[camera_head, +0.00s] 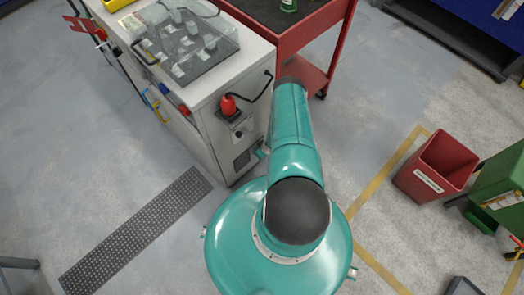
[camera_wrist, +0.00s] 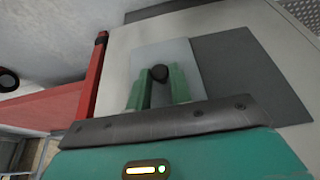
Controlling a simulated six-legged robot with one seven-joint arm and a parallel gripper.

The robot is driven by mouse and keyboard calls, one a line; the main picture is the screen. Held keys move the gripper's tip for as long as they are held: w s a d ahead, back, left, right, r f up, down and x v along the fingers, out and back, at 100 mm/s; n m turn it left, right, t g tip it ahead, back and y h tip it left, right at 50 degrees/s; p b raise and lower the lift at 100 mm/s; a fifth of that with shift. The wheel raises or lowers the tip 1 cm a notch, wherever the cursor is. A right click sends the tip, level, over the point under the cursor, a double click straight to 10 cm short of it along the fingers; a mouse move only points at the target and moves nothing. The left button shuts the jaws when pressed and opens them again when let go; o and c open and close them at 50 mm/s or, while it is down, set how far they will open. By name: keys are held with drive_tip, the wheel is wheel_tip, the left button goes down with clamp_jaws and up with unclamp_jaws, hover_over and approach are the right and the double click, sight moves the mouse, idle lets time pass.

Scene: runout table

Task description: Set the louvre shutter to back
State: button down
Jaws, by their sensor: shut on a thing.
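In the wrist view my gripper (camera_wrist: 158,88) has its two green fingers on either side of a small dark knob (camera_wrist: 159,73), shut on it. The knob stands on a pale grey plate (camera_wrist: 183,52), which lies against a dark grey panel (camera_wrist: 235,70) on the pale cabinet. No slats show clearly, so I cannot tell which part is the louvre shutter or how it is set. In the head view my gripper is hidden beyond my arm. There the pale cabinet (camera_head: 205,95) has a dark vent (camera_head: 242,160) low on its side.
A red cart (camera_head: 300,35) stands right beside the cabinet. A clear-covered case (camera_head: 190,45) sits on the cabinet top. A red bin (camera_head: 437,165) stands at right.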

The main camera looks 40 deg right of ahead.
drive_tip(key=shift+d, duration=0.4)
drive_tip(key=c, duration=1.4)
unclamp_jaws()
drive_tip(key=shift+o, duration=0.7)
drive_tip(key=shift+a, duration=0.2)
drive_tip(key=v, duration=1.4)
